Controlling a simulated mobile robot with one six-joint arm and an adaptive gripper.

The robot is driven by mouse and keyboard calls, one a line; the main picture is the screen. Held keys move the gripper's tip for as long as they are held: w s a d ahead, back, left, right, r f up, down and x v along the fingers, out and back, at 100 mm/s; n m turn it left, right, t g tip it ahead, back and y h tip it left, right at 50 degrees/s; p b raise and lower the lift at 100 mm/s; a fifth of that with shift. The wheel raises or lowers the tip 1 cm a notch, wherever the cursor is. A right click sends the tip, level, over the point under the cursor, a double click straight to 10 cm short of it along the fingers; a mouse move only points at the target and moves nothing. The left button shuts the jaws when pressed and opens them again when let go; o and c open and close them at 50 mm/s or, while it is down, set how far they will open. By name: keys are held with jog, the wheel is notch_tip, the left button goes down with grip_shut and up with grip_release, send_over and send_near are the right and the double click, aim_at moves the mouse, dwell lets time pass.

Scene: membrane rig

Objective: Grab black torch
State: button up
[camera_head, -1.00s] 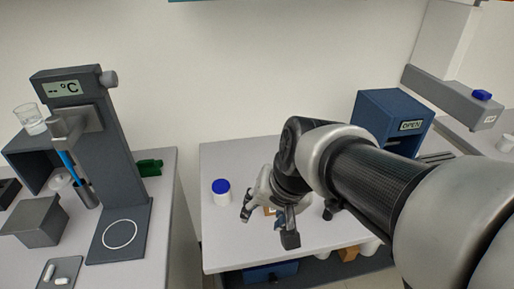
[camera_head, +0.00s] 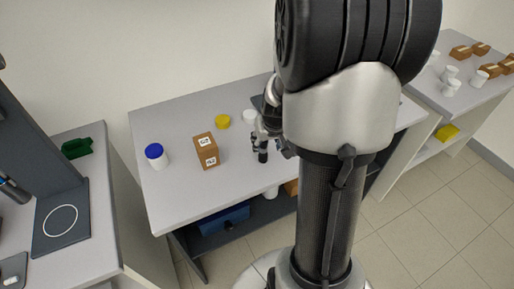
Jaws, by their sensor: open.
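I cannot pick out the black torch with certainty. My gripper (camera_head: 270,150) is beside my large arm links, over the middle of the white table (camera_head: 190,193), with its dark fingers pointing down. It is small in view and partly hidden by my arm; it is open, and I see nothing held in it. A small brown box with white labels (camera_head: 206,150) stands to its left. My arm hides part of the table's right side.
A blue-lidded white jar (camera_head: 156,156) and a yellow lid (camera_head: 222,121) stand on the table. A blue box (camera_head: 222,218) sits on the shelf below. Brown boxes (camera_head: 460,52) and white cups stand far right.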

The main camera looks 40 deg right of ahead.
aim_at(263, 152)
jog(key=b+x, duration=0.1)
jog(key=x, duration=0.3)
jog(key=b+x, duration=0.2)
jog(key=x, duration=0.2)
jog(key=shift+w+a+f, duration=0.15)
jog(key=shift+w+f, duration=0.1)
jog(key=shift+f, duration=0.1)
jog(key=shift+r, duration=0.1)
jog(key=shift+c, duration=0.3)
grip_shut()
